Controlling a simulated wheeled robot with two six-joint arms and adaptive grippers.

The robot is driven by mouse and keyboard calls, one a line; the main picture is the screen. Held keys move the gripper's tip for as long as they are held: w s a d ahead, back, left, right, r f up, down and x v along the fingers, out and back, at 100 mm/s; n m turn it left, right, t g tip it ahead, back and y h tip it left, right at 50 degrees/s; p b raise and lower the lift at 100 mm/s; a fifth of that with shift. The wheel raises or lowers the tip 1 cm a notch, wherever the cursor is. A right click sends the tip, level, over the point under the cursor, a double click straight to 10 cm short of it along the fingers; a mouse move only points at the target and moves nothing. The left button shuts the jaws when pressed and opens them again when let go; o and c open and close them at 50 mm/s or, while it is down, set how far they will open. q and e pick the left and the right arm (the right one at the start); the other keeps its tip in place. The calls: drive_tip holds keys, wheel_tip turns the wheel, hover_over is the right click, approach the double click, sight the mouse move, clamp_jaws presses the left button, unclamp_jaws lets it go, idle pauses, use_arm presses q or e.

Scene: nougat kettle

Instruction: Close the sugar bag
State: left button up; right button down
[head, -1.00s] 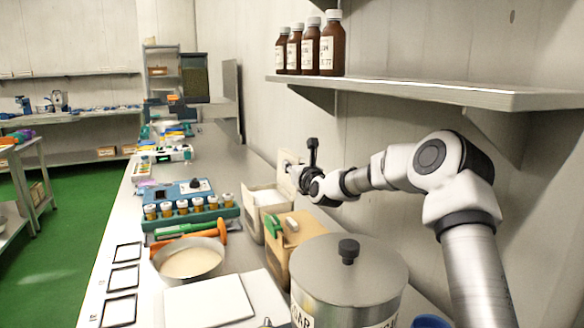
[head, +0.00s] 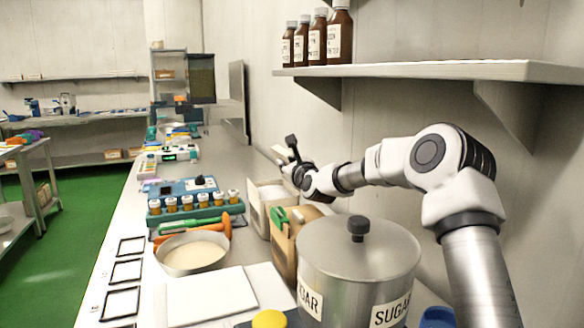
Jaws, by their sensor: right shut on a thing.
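The sugar bag seems to be the pale open bag (head: 256,217), with white contents showing at its top, against the wall side of the bench. My right gripper (head: 290,158) is above and behind its opening. It is shut on a small cream piece, which looks like the bag's top flap; the dark fingers hide where it joins the bag. A brown bag (head: 284,258) with a green clip (head: 279,216) on its top stands in front of the pale bag. My left gripper is not in view.
A large lidded steel sugar canister (head: 357,262) stands in front of the bags. A pan of pale powder (head: 192,254), a white board (head: 211,296) and a teal vial rack (head: 194,210) are to the left. A shelf with brown bottles (head: 318,45) hangs above.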

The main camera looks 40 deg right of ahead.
drive_tip(key=shift+w+a+f+n+b, duration=0.1)
drive_tip(key=shift+a+f+n+b, duration=0.15)
drive_tip(key=shift+n, duration=0.25)
drive_tip(key=shift+w+a+f+n+b, duration=0.1)
drive_tip(key=shift+a+n+b, duration=0.05)
drive_tip(key=shift+a+n, duration=0.3)
drive_tip(key=shift+d, duration=0.1)
drive_tip(key=c, duration=1.1)
unclamp_jaws()
drive_tip(key=shift+w+d, duration=0.1)
drive_tip(key=v, duration=1.2)
